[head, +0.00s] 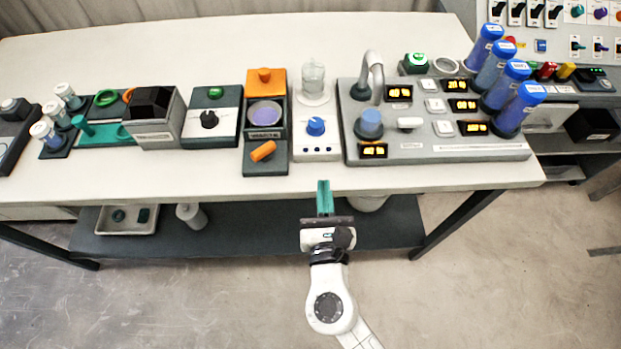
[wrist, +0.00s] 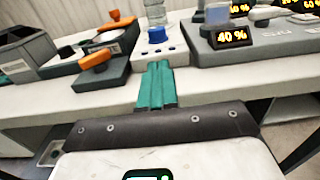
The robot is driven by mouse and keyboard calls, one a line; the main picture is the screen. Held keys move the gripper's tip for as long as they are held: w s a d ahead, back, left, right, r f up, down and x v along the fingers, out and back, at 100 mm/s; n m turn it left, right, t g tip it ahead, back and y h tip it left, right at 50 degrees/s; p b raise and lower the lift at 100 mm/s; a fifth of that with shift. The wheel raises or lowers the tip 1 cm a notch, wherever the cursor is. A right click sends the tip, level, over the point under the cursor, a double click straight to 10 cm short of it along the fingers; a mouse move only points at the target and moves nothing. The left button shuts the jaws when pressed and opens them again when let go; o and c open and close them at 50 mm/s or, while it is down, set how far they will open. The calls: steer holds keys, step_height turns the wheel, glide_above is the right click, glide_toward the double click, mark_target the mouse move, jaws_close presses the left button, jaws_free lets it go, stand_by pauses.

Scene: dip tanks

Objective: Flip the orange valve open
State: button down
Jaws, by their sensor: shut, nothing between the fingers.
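The orange valve (head: 263,151) is a short orange handle on a dark base (head: 265,168) at the front of the bench, in front of a small round purple-filled tank (head: 264,114). The handle lies at a slant, its right end farther back. It also shows in the wrist view (wrist: 95,59), left of my fingers. My gripper (head: 323,183) has teal fingers that are shut and empty. It is at the bench's front edge, to the right of the valve and nearer to me, apart from it. In the wrist view the gripper (wrist: 158,66) points toward the blue-knob unit.
An orange-topped block (head: 265,82) stands behind the tank. A white unit with a blue knob (head: 316,126) stands right of the valve. A grey console (head: 440,148) with lit displays is farther right, and a black-knob box (head: 209,122) is left. The bench's front strip (head: 220,183) is clear.

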steer(key=shift+s+d, duration=0.3)
steer(key=shift+s, duration=0.25)
steer(key=shift+r, duration=0.1)
steer(key=r+n+g+y+p, duration=0.1)
steer(key=n+g+y+p, duration=0.1)
steer(key=y, duration=0.1)
steer(key=r+n+g+y+p, duration=0.1)
steer(key=n+g+y+p, duration=0.1)
steer(key=n+y, duration=0.1)
steer(key=s+r+n+g+y+p, duration=0.1)
steer(key=n+g+y+p, duration=0.1)
steer(key=y, duration=0.1)
steer(key=shift+s+a+r+n, duration=0.1)
steer(key=shift+a+n, duration=0.2)
steer(key=shift+a, duration=0.1)
steer(key=p, duration=0.1)
glide_toward(272, 151)
steer(key=x, duration=0.4)
steer(key=shift+w+a+f, duration=0.2)
steer(key=shift+w+a, duration=0.5)
steer(key=shift+w, duration=0.25)
